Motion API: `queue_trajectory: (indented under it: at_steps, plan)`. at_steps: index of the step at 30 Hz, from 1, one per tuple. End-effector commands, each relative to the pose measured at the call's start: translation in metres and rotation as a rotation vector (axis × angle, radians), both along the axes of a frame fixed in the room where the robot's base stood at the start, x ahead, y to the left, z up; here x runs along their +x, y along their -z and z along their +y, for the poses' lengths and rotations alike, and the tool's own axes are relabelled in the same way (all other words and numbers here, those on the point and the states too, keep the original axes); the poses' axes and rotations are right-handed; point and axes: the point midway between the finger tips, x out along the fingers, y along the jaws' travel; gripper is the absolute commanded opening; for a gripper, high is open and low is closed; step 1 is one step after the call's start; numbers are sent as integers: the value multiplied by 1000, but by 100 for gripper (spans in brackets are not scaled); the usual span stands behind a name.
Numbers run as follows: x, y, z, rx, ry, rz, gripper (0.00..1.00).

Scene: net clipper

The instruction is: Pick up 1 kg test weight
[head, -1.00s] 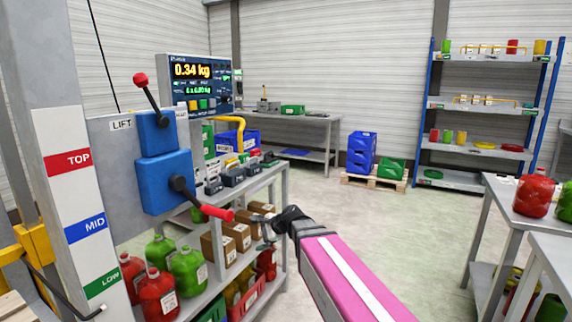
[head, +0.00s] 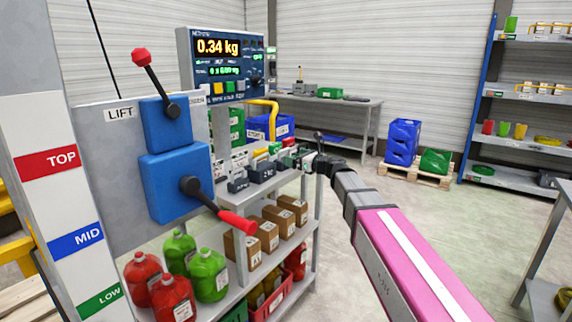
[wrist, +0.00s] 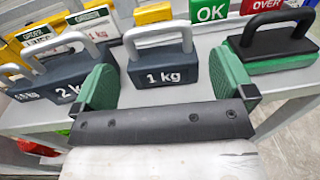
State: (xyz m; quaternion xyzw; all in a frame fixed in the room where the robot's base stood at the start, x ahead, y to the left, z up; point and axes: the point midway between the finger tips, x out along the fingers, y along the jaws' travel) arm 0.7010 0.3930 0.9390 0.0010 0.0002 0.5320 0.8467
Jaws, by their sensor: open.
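The 1 kg test weight (wrist: 162,72) is a dark block with a light grey arched handle and a white "1 kg" label. It stands upright on the grey shelf top in the wrist view. My gripper (wrist: 164,84) is open, with one green finger pad on each side of the weight's near part. I see no clear grip on it. In the head view my gripper (head: 296,157) is at the row of dark weights, and its fingers partly hide the weight there.
A 2 kg weight (wrist: 62,78) stands close to the left of the left finger. A black-handled green block (wrist: 272,48) is close on the right. A green OK block (wrist: 209,9) is behind. In the head view, the lift panel (head: 103,150) stands left of the shelf.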

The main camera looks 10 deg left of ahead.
Motion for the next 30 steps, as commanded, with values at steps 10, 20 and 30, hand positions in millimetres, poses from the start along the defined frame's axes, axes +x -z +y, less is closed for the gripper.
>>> queue_trajectory:
  at_steps: [10, 20, 30]
  plan:
    - [14, -2, 28, -2, -1, -1, 100]
    - [25, -2, 54, -2, 0, -1, 100]
    - [25, -2, 53, -2, 0, -2, 32]
